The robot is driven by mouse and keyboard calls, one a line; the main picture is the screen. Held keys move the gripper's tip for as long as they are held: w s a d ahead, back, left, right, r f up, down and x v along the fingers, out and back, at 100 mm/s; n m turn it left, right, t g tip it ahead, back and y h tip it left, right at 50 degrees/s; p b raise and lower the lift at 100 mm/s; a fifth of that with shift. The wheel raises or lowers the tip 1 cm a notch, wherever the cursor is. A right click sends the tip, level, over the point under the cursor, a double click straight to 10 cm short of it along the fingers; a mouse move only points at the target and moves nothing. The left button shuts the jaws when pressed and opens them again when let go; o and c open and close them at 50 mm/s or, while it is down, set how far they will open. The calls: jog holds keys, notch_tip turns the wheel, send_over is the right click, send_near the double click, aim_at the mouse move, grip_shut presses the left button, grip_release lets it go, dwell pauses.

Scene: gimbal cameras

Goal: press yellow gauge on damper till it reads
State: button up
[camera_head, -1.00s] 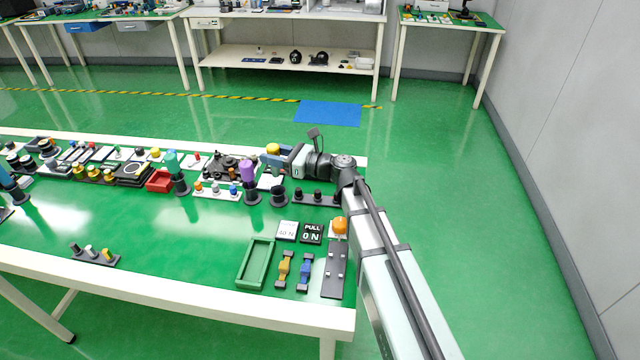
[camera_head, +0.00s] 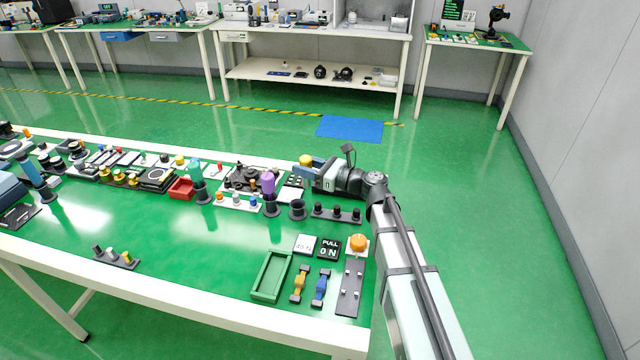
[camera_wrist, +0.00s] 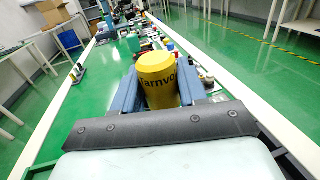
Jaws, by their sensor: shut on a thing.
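My gripper (camera_head: 306,169) reaches out over the back edge of the green bench. Its blue fingers are shut on the yellow gauge (camera_head: 306,160), a cylinder. In the wrist view my gripper (camera_wrist: 157,92) has a finger on each side of the yellow gauge (camera_wrist: 158,78), which stands upright with dark lettering reading "Tarnvo", the rest cut off. I cannot make out a reading on it. The gauge's lower end is hidden by the gripper. I cannot tell which thing is the damper. A black card (camera_head: 328,248) reads "PULL ON", and a white card (camera_head: 305,244) lies beside it.
A purple-topped cylinder (camera_head: 269,184) and a teal-topped one (camera_head: 196,171) stand left of my gripper. A row of black knobs (camera_head: 337,212) lies just in front. A green tray (camera_head: 271,276) is near the front edge. The bench's middle is mostly clear.

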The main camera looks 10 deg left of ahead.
jog(key=w+d+m+t+h, duration=0.1)
jog(key=w+d+m+t, duration=0.3)
jog(key=d, duration=0.9)
jog(key=n+g+y, duration=0.1)
jog(key=n+g, duration=0.3)
jog(key=g, duration=0.1)
send_over(357, 210)
jog(key=shift+r, duration=0.4)
jog(key=shift+f, duration=0.15)
jog(key=shift+f, duration=3.1)
jog(key=shift+f, duration=0.4)
